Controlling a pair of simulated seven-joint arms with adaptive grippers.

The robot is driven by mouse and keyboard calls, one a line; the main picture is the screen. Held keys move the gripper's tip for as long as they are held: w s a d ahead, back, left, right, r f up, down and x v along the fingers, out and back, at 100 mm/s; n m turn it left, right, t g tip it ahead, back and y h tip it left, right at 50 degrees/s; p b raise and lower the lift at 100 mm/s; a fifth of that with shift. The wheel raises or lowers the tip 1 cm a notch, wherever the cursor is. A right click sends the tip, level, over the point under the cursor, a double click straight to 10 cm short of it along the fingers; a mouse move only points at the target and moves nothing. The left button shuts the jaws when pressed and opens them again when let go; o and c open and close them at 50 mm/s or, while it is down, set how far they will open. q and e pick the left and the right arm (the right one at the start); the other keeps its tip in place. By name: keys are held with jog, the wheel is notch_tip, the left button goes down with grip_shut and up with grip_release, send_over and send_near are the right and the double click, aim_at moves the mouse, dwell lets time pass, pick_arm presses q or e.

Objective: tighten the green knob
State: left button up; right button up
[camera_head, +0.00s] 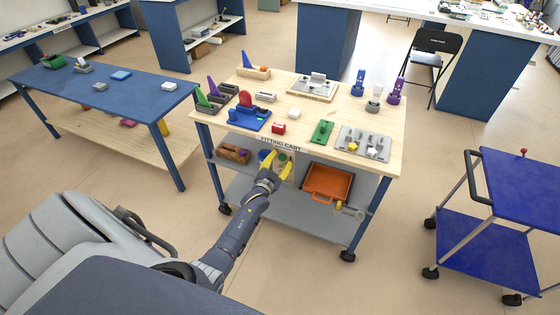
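A small green knob (283,157) appears on the pale panel (291,179) under the "FITTING CART" lettering, on the front of the wooden-topped cart. It is small and partly hidden by my gripper. My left gripper (277,161) has yellow fingers and reaches up to this panel from below. Its fingers are spread apart, one on the left and one on the right, close in front of the green knob. I cannot tell whether they touch it. A blue round part (264,155) shows left of the fingers. My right gripper is out of view.
The cart top (230,130) carries several coloured fittings and trays. An orange bin (327,183) sits on the shelf right of my gripper, and brown parts (234,153) lie on the left. A blue table (140,91) stands left, a blue trolley (510,180) right.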

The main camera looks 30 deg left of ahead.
pick_arm(q)
jog(key=shift+d+r, duration=0.1)
jog(key=s+d, duration=0.2)
jog(key=s, duration=0.9)
jog(key=shift+s, duration=0.4)
jog(key=s+d+n, duration=0.1)
jog(key=s+n, duration=0.4)
jog(key=n, duration=0.1)
jog(key=w+a+n, duration=0.1)
jog(key=w, duration=0.4)
jog(key=w+a+n, duration=0.1)
jog(key=w+n, duration=0.1)
jog(key=w, duration=0.4)
jog(key=w+n, duration=0.2)
jog(key=w, duration=0.4)
jog(key=shift+a+r, duration=0.3)
jog(key=shift+a, duration=0.1)
jog(key=shift+w, duration=0.1)
jog(key=shift+c, duration=0.6)
